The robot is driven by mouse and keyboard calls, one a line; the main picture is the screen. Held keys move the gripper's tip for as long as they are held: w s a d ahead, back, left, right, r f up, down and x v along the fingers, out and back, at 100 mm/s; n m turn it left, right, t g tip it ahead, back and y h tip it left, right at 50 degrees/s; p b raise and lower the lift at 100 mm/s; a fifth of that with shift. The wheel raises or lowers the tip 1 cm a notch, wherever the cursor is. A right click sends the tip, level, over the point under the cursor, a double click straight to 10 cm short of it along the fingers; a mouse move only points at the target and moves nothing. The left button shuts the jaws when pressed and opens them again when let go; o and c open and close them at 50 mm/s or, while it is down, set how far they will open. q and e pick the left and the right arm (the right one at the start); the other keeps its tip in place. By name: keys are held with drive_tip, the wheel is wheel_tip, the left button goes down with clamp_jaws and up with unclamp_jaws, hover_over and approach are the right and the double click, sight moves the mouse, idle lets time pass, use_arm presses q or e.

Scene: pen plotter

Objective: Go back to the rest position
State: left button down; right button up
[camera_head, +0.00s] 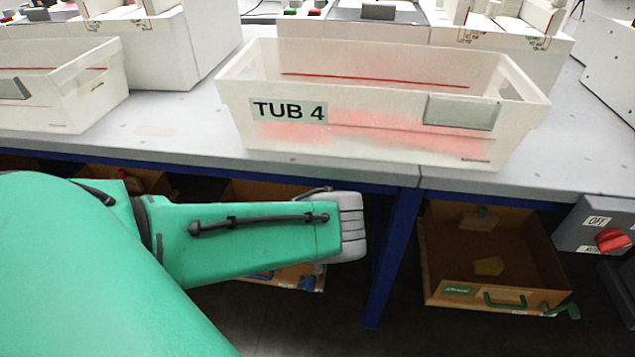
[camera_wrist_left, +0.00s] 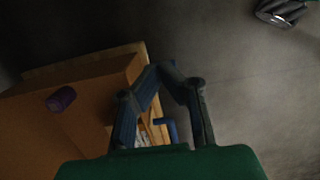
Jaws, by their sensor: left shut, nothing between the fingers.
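My left arm, green with a grey end, comes in from the left in the head view, in front of the bench and below its top. Its gripper fingers are hidden there behind the wrist. In the left wrist view my left gripper (camera_wrist_left: 165,68) shows its dark fingers with the tips together and nothing between them. It points down toward the floor, beside an open brown drawer or box (camera_wrist_left: 75,85). My right gripper is in neither view.
A white tub marked TUB 4 (camera_head: 380,140) stands on the grey bench (camera_head: 180,125), with another tub (camera_head: 75,110) at left. An open wooden drawer (camera_head: 490,255) sits below at right, near a red switch (camera_head: 613,239). A purple object (camera_wrist_left: 61,98) lies in the brown box.

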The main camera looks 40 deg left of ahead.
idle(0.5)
use_arm(q)
drive_tip(key=s+a+r+n+t+y+p, duration=0.15)
drive_tip(key=s+r+n, duration=0.3)
drive_tip(key=n, duration=0.75)
drive_tip(key=s+a+r+n+t+h+p, duration=0.15)
drive_tip(key=s+r+n, duration=0.3)
drive_tip(key=n, duration=0.65)
drive_tip(key=s+d+r+n+g, duration=0.1)
drive_tip(key=s+d+r+n, duration=0.5)
drive_tip(key=n, duration=0.6)
drive_tip(key=s+d+r+n+g+y+p, duration=0.1)
drive_tip(key=s+d+r+n+g, duration=0.1)
drive_tip(key=s+d+r+n, duration=0.4)
drive_tip(key=s+r+n, duration=0.4)
drive_tip(key=s+n, duration=0.1)
drive_tip(key=shift+s+n+y, duration=0.3)
drive_tip(key=shift+s+n, duration=0.1)
